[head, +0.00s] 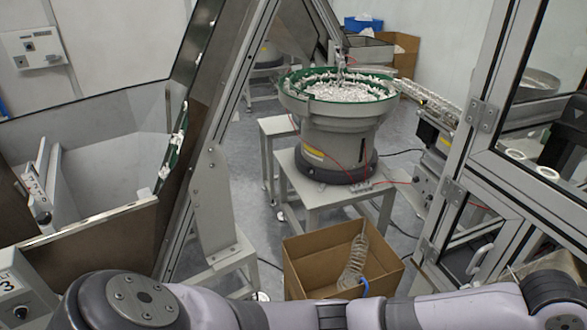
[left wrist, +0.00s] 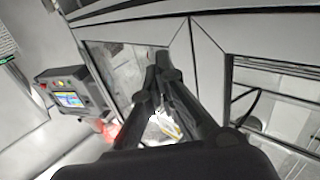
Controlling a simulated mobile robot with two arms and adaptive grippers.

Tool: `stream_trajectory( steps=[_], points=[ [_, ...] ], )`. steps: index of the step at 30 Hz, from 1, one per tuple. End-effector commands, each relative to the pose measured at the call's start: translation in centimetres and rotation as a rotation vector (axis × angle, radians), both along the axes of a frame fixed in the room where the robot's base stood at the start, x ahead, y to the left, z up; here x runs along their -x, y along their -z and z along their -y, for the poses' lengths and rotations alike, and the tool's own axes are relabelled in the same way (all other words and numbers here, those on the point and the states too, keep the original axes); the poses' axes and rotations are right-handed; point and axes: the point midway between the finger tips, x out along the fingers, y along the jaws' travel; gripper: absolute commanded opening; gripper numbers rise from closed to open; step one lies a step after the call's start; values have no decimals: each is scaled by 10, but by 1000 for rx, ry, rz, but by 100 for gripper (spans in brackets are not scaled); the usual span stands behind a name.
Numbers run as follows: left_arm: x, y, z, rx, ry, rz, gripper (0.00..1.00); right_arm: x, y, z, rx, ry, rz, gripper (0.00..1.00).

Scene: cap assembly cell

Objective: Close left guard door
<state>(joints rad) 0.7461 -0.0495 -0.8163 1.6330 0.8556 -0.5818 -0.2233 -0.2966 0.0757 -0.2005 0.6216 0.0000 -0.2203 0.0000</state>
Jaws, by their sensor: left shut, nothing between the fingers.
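In the left wrist view my left gripper (left wrist: 163,68) is shut and empty, its fingertips together in front of a metal-framed clear panel (left wrist: 134,30). Whether the fingertips touch the panel or its frame cannot be told. A second framed panel (left wrist: 285,82) meets it at the right of that view. In the head view a guard frame with hinges (head: 484,115) and clear panels stands at the right edge. I cannot tell which panel is the left guard door, or how far it stands open. My right gripper is in neither view.
A round feeder bowl (head: 335,120) full of small parts stands on a grey table, with a cardboard box (head: 310,262) on the floor before it. A metal hopper (head: 110,230) stands at the left. A control panel with a screen (left wrist: 70,98) is left of my left gripper.

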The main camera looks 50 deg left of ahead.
Motion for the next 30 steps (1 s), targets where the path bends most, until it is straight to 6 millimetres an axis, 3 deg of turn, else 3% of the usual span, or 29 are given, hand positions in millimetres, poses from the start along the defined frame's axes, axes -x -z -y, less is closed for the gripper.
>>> stream_trajectory(
  steps=[12,30],
  points=[
    [0,0,0,0,0,0,0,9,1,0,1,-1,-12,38],
    [2,-1,0,0,-1,0,0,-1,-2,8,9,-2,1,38]
  ],
)
